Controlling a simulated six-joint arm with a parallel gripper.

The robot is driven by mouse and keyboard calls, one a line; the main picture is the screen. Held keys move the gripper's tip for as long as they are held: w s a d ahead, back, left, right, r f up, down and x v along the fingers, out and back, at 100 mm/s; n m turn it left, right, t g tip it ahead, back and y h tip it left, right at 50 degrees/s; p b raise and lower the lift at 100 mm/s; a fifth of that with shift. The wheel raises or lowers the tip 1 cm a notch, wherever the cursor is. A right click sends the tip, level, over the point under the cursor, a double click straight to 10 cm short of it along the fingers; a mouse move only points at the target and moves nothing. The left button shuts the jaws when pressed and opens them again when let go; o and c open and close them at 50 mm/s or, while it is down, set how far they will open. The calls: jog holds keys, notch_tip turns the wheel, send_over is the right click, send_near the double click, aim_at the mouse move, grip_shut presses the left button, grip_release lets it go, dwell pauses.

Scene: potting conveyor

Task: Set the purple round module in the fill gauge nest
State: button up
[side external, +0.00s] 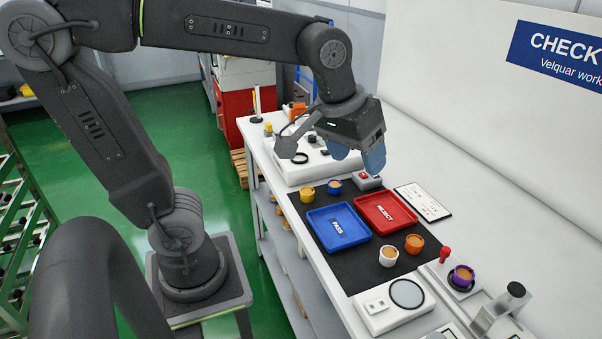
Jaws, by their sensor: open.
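The purple round module (463,276), with a tan-orange fill, is at the right end of the bench. It appears to sit upright on a dark round seat of a pale fixture (432,270) with a red-knobbed lever (445,255). I cannot tell whether this fixture is the fill gauge, or how fully the module is seated. My gripper (360,152) has blue fingers, spread apart and empty. It hangs above the far part of the bench, well away from the purple module.
A blue PASS tray (319,214) and a red REJECT tray (362,200) lie on the black mat (352,273). Yellow (306,195), blue (335,187), white (388,257) and orange (414,244) modules stand around them. A black-knobbed device (500,308) stands at the near right.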

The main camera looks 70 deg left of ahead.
jog(key=s+a+f+m+t, duration=0.1)
jog(key=s+a+f+m, duration=0.1)
jog(key=s, duration=0.6)
jog(key=shift+s+a+f+m, duration=0.15)
jog(key=shift+s+f+m, duration=0.15)
jog(key=shift+f+m, duration=0.5)
